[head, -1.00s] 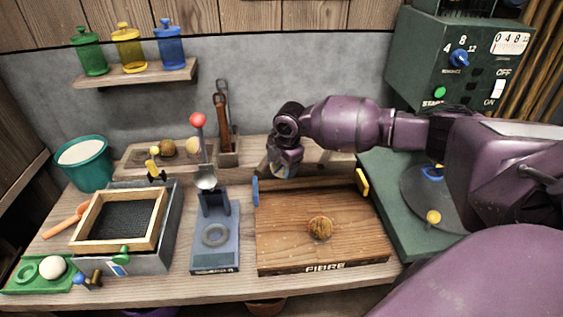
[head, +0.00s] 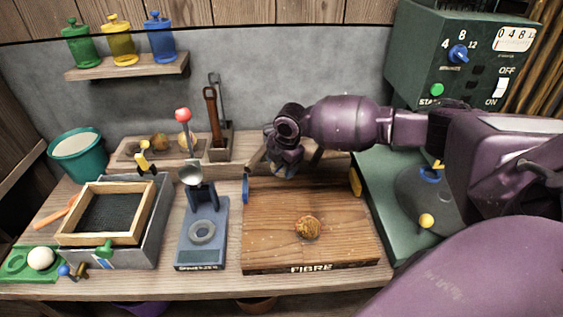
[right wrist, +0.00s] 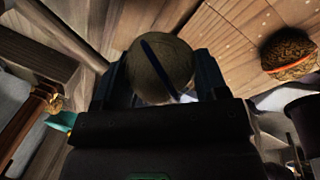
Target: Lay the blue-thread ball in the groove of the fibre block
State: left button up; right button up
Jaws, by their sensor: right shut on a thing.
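The fibre block (head: 348,240) is a wide wooden slab marked FIBRE on its front edge, right of centre on the bench. My right gripper (head: 285,169) is above its far left edge, pointing down. In the right wrist view it is shut on a pale tan ball with a dark blue thread, the blue-thread ball (right wrist: 158,68). In the head view that ball is mostly hidden by the gripper. A brown fibrous ball (head: 308,227) with an orange thread (right wrist: 290,54) rests on the middle of the block. I cannot make out the groove. My left gripper is not in view.
A blue tab (head: 246,188) and a yellow tab (head: 355,182) stand at the block's far corners. Left of it is a blue-grey stand (head: 190,257) with a ring, then a framed sieve (head: 148,225). A green machine (head: 460,85) is at the right.

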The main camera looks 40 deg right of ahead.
notch_tip(320, 180, down, 3)
jog(key=shift+r+b, duration=0.1)
jog(key=shift+b, duration=0.6)
jog(key=shift+f+b, duration=0.4)
jog(key=shift+f, duration=0.45)
notch_tip(320, 180, down, 2)
jog(key=shift+b, duration=0.3)
jog(key=shift+f, duration=0.5)
jog(key=shift+f, duration=0.15)
jog(key=o, duration=1)
jog(key=shift+o, duration=0.2)
